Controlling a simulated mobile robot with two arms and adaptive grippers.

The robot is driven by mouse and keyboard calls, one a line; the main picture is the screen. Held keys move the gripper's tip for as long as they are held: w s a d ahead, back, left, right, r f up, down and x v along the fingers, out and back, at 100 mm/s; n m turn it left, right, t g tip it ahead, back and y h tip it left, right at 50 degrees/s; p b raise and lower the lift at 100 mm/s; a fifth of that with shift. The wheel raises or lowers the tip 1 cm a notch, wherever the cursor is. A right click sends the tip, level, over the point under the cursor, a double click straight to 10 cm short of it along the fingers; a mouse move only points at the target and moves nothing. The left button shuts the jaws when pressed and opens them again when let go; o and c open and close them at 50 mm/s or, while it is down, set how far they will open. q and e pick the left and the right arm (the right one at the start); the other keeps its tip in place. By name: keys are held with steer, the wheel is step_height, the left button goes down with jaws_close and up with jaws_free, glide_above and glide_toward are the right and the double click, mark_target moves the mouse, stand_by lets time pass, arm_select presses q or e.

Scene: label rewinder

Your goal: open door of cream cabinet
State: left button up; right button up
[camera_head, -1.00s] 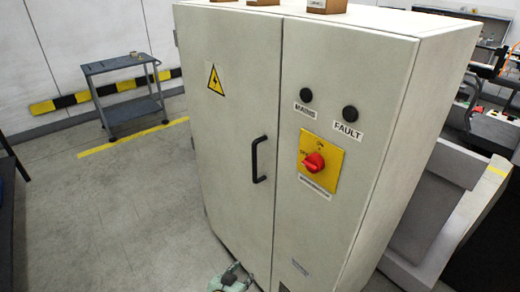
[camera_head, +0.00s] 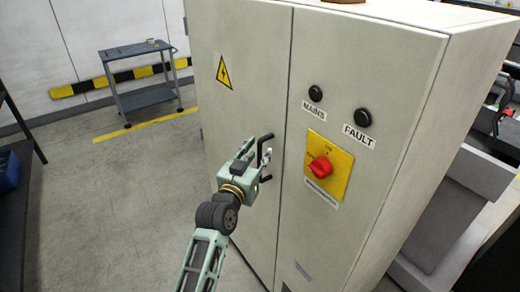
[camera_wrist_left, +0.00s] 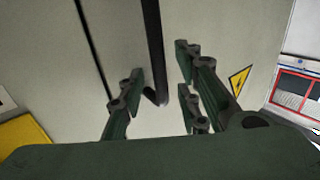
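The cream cabinet (camera_head: 335,60) stands in front of me. Its left door (camera_head: 235,40), with a yellow warning triangle, looks closed. A black bar handle (camera_head: 265,158) sits upright near that door's right edge. My left gripper (camera_head: 262,153) is at the handle in the head view. In the left wrist view the open fingers (camera_wrist_left: 160,90) are spread on both sides of the handle (camera_wrist_left: 153,50), with gaps between. I cannot tell how deep the handle lies between them. My right gripper is not in view.
The cabinet's right panel has a red rotary switch (camera_head: 320,167) on a yellow plate and two black round knobs or lamps. A grey trolley (camera_head: 140,75) stands at the back left. The floor (camera_head: 110,200) left of the cabinet is clear.

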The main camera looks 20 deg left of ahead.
arm_select(q)
steer(key=shift+w, duration=0.75)
steer(key=shift+c, duration=0.4)
jaws_close()
